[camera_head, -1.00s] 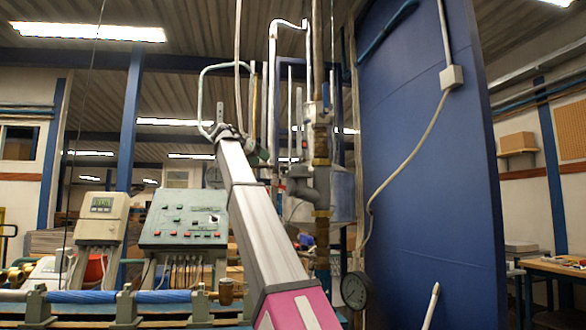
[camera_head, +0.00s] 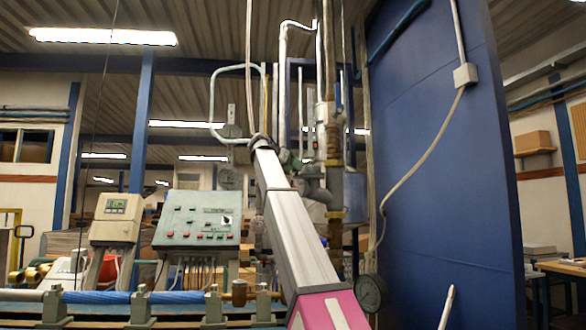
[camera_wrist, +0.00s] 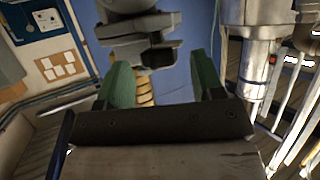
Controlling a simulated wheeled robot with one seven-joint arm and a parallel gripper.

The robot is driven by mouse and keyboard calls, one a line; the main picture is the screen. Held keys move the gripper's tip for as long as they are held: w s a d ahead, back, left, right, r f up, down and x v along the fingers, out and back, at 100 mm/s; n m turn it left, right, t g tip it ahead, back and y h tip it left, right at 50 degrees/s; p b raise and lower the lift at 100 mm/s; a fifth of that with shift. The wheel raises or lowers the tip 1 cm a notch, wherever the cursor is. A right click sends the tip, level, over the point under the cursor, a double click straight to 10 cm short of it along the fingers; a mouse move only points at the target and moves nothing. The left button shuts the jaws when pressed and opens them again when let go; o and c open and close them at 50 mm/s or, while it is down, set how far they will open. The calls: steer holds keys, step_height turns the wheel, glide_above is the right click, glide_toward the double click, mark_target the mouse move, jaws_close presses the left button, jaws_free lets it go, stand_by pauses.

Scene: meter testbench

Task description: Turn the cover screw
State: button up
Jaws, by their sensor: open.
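I cannot make out the cover screw in either view. A dark grey metal fitting (camera_wrist: 140,38) with a rounded body and flat flange hangs at the top of the wrist view, just beyond my fingers; whether it bears the screw is unclear. My gripper (camera_wrist: 160,64) shows two green fingers spread apart, with nothing held between them. In the head view, the far end of my arm is beside the vertical pipework (camera_head: 327,125), and the fingers are too small there to make out clearly.
A sloped control panel (camera_head: 197,222) and a beige meter box (camera_head: 116,217) stand left of my arm. A round gauge (camera_head: 370,292) is low on the right, before a tall blue wall (camera_head: 445,190). Pipes crowd the space around my arm's end.

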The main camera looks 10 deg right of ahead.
steer(key=shift+w+d+f, duration=0.1)
steer(key=shift+w+d, duration=0.05)
steer(key=shift+d, duration=0.05)
steer(key=c, duration=0.9)
steer(key=shift+s+d+n+t+y, duration=0.15)
steer(key=shift+n+t+y, duration=0.75)
steer(key=shift+n+t, duration=0.2)
steer(key=shift+s+d+n+t+y, duration=0.1)
steer(key=shift+s+n+t+y, duration=0.05)
steer(key=shift+n+t+y, duration=0.95)
steer(key=o, duration=0.9)
